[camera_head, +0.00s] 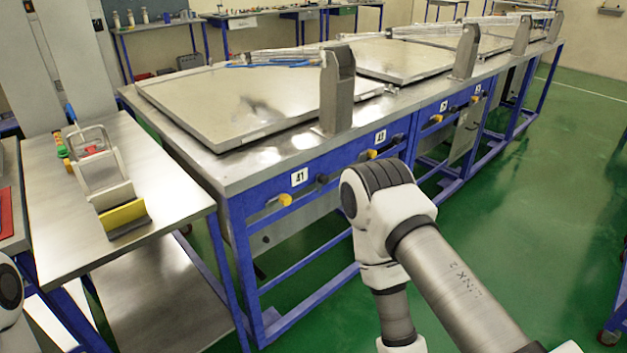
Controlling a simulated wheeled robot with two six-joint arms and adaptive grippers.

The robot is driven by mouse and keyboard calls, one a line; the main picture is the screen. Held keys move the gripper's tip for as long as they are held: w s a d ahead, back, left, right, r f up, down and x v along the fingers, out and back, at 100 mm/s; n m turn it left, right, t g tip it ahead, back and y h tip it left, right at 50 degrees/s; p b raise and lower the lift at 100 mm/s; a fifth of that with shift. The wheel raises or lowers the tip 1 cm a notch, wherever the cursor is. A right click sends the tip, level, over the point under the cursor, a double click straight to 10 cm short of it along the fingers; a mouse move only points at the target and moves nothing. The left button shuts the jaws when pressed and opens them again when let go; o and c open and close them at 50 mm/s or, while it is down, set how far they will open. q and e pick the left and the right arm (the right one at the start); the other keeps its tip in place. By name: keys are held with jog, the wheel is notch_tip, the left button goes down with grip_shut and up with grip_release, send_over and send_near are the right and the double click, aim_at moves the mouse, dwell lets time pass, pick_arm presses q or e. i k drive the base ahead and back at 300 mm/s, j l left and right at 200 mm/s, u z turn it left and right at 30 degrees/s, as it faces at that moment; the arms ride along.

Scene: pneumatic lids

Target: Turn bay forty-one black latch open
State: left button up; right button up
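The bay forty-one label (299,177), a white plate marked 41, is on the blue front rail of the long metal bench. A small black latch (322,179) sits on the rail just right of the label. A yellow knob (285,199) is below and left of the label. How the latch is turned is too small to tell. My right arm's elbow is right of the latch, apart from it in the picture, with the forearm hanging down. My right gripper is out of view below. A bit of my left arm shows at the lower left edge, and its gripper is out of view.
The long bench (187,133) carries flat metal lids (230,105) and upright grey posts (336,92). More yellow and black knobs line the rail to the right. A side table (68,235) at left bears a metal holder (100,178). Green floor is free at right.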

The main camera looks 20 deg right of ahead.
aim_at(321, 179)
jog(key=i+l, duration=0.3)
jog(key=l, duration=0.25)
jog(key=i+l, duration=0.1)
jog(key=l, duration=0.3)
jog(key=i+l, duration=0.15)
jog(key=l, duration=0.25)
jog(key=i+l, duration=0.1)
jog(key=l, duration=0.3)
jog(key=i+l+u, duration=0.1)
jog(key=l, duration=0.35)
